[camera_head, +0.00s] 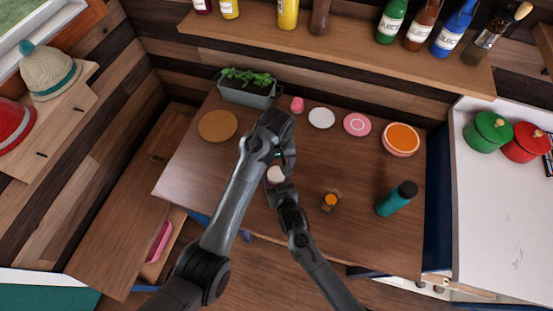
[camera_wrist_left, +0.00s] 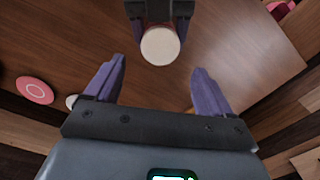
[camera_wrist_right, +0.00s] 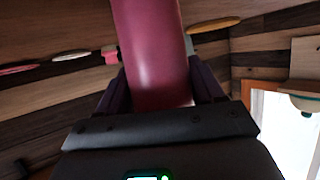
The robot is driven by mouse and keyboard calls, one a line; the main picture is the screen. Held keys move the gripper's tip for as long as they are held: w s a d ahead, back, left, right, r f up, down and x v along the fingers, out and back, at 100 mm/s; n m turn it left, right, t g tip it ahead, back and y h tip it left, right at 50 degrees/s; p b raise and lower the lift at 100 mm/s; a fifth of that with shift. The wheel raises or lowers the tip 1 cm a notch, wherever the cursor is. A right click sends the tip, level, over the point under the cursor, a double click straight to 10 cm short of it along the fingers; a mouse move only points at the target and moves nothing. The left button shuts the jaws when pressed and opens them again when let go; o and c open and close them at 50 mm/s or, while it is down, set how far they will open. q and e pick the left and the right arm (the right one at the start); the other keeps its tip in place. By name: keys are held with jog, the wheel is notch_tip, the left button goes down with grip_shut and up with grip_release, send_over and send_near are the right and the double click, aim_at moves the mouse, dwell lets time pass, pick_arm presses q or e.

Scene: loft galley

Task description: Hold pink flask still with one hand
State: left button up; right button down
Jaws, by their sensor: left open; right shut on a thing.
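The pink flask (camera_wrist_right: 152,50) stands between the fingers of my right gripper (camera_wrist_right: 155,88) in the right wrist view, and the gripper is shut on it. In the head view the flask's pale round top (camera_head: 275,174) shows at my right gripper (camera_head: 279,184); its body is mostly hidden. The left wrist view also shows the pale top (camera_wrist_left: 160,46), between the right gripper's fingers. My left gripper (camera_wrist_left: 156,88) is open and empty, with its fingers apart and pointing toward the flask. In the head view it is just above the flask, partly hidden by its arm.
The wooden table (camera_head: 230,175) holds a teal bottle (camera_head: 394,201), an orange-topped jar (camera_head: 330,199), a planter (camera_head: 246,92), a round tan mat (camera_head: 217,126), a small pink item (camera_head: 297,104) and several plates along the back. The table's left part is clear.

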aim_at(277, 174)
pick_arm(q)
jog(key=shift+f, duration=3.75)
jog(key=c, duration=1.1)
jog(key=m, duration=0.6)
jog(key=shift+m, duration=0.3)
jog(key=o, duration=1.2)
